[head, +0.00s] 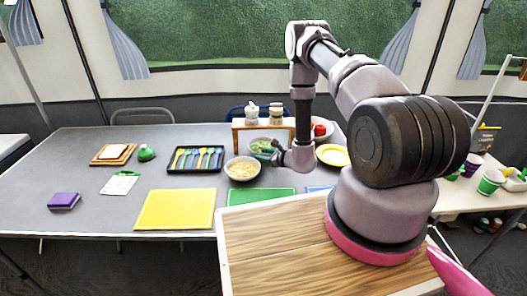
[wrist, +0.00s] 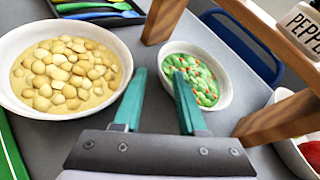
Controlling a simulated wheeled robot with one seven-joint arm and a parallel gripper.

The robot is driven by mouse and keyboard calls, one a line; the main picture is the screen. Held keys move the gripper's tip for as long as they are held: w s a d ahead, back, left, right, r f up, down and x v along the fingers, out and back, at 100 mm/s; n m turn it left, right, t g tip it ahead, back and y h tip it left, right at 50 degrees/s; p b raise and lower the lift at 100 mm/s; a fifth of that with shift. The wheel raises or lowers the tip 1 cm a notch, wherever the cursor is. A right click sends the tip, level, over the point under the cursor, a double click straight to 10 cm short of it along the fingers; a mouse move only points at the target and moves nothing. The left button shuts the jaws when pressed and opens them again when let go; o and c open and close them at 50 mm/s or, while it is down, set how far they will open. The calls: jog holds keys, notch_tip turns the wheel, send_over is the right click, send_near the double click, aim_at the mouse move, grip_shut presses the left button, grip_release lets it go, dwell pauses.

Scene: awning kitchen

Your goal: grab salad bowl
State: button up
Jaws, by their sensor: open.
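The salad bowl (wrist: 229,97) is a white bowl of green food with orange bits. In the wrist view it lies beyond my gripper, a little to the right. In the head view the salad bowl (head: 256,146) stands at the front of a small wooden shelf, partly hidden by my gripper (head: 267,154). My gripper (wrist: 160,78) is open with nothing between its teal fingers. The right finger overlaps the bowl's near left rim in the wrist view; I cannot tell whether it touches.
A white bowl of beige round pieces (wrist: 18,99) is close on the left. The wooden shelf (wrist: 262,118) with shakers stands behind and to the right. A bowl with red food (wrist: 309,153) is at the right edge. A yellow plate (head: 333,155) lies to the right.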

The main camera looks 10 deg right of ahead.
jog(key=x, duration=0.5)
jog(key=shift+w+r, duration=0.1)
jog(key=shift+r, duration=0.1)
grip_shut()
jog(key=shift+f, duration=0.1)
dwell(1.0)
